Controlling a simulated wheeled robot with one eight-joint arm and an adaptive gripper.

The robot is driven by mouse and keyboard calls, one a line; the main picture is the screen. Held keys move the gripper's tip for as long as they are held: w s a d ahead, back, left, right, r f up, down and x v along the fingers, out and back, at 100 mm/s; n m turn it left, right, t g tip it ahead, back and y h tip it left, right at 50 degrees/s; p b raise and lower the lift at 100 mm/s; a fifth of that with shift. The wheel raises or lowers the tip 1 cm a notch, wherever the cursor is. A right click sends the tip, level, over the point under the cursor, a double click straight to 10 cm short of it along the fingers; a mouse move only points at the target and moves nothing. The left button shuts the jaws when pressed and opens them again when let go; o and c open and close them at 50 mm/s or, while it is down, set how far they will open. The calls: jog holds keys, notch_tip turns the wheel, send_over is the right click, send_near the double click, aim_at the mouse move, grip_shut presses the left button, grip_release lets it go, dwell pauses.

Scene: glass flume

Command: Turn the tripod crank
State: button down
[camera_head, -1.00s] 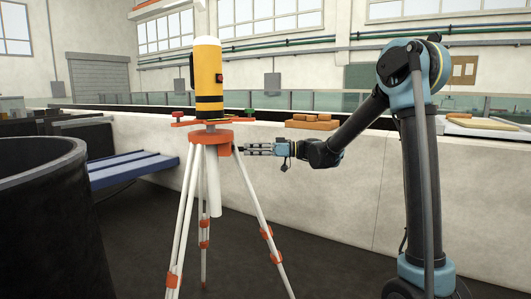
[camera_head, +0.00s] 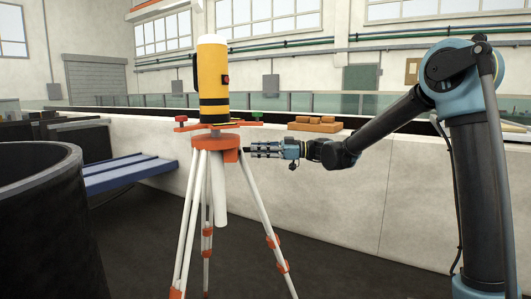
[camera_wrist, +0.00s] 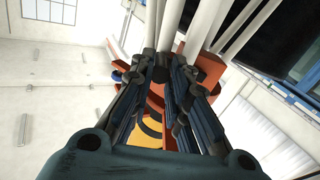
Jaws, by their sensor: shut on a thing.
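The tripod has white legs (camera_head: 187,215), an orange head (camera_head: 214,142) and a yellow-and-black instrument (camera_head: 213,75) on top. The orange head also shows behind the fingers in the wrist view (camera_wrist: 209,66). My gripper (camera_head: 250,150) is at the right side of the head, reaching in level from the right. In the wrist view my gripper (camera_wrist: 162,72) has its fingertips closed around a small dark part, the crank (camera_wrist: 161,74), beside the head. The fingers hide most of the crank, so its angle cannot be told.
A long white wall (camera_head: 330,190) runs behind the tripod, with orange-brown blocks (camera_head: 316,124) on top. A large dark round tank (camera_head: 40,220) stands at the left, close to blue planks (camera_head: 130,172). Dark floor lies open around the tripod legs.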

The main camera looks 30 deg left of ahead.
jog(key=shift+w, duration=0.2)
jog(key=c, duration=1.5)
grip_release()
jog(key=shift+s, duration=0.1)
jog(key=v, duration=1.2)
jog(key=shift+d, duration=0.1)
